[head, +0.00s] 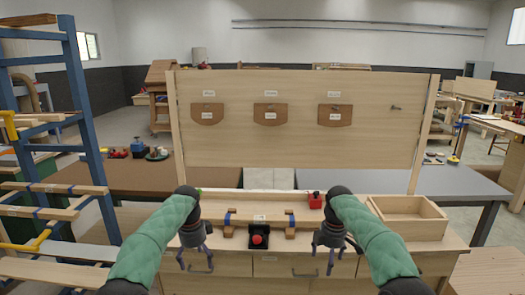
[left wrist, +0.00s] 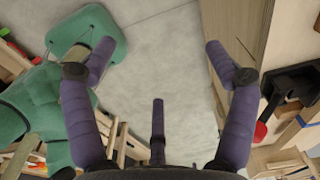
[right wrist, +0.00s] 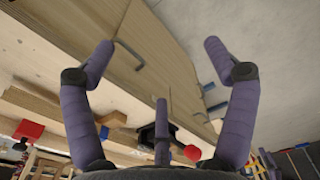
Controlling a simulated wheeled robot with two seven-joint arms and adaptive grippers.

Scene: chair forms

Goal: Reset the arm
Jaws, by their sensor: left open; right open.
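My left gripper (head: 196,255) hangs in front of the workbench at its left part. It is open and empty, and its spread purple fingers show in the left wrist view (left wrist: 160,75) over bare floor. My right gripper (head: 329,255) hangs in front of the bench right of the middle. It is also open and empty, with its fingers spread in the right wrist view (right wrist: 160,75) over the bench's drawer fronts. Both arms have green sleeves. Neither gripper touches anything that I can see.
The bench holds a black box with a red button (head: 259,237), a small red block (head: 315,201) and an open wooden tray (head: 410,213). An upright wooden board (head: 300,155) carries three brown shapes, such as the middle one (head: 270,113). A blue rack (head: 80,110) stands left.

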